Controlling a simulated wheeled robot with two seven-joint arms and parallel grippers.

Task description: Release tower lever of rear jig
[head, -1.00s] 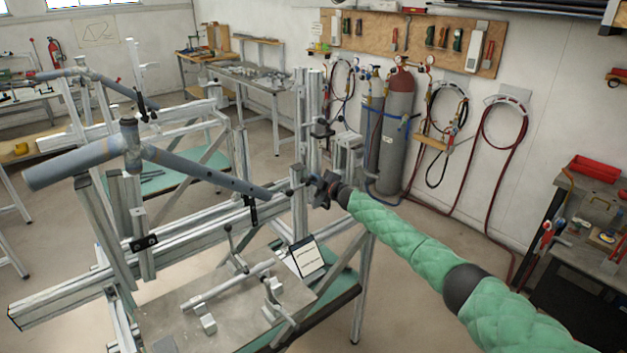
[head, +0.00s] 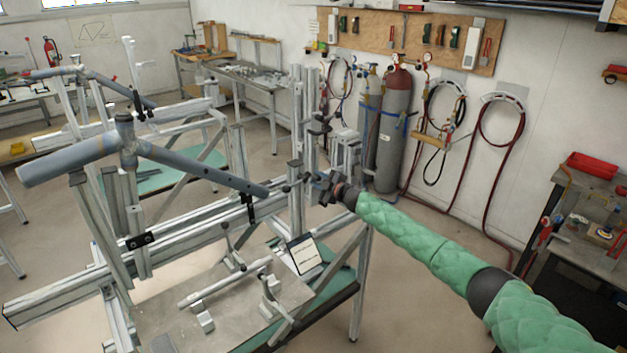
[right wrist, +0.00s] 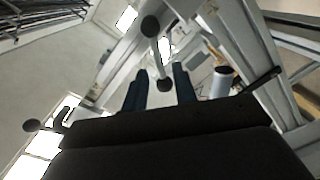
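The rear jig's tower (head: 297,140) is an upright of pale metal profile at the end of the blue-grey frame tube (head: 200,170). My right gripper (head: 314,182) is at the tower's right side, at about the tube end's height. In the right wrist view its two dark fingers (right wrist: 160,92) are apart. A lever with a round black knob (right wrist: 165,85) shows between them, with a gap visible to each side; contact cannot be told. Another black knob (right wrist: 150,27) shows at the lever's other end. In the head view the gripper partly hides the lever. My left gripper is out of view.
A worktable (head: 165,312) with a small clamp fixture (head: 225,285) and a sign card (head: 305,255) stands in front of the tower. Gas cylinders (head: 392,135) and hoses line the wall behind. A dark cart (head: 590,220) stands at the right.

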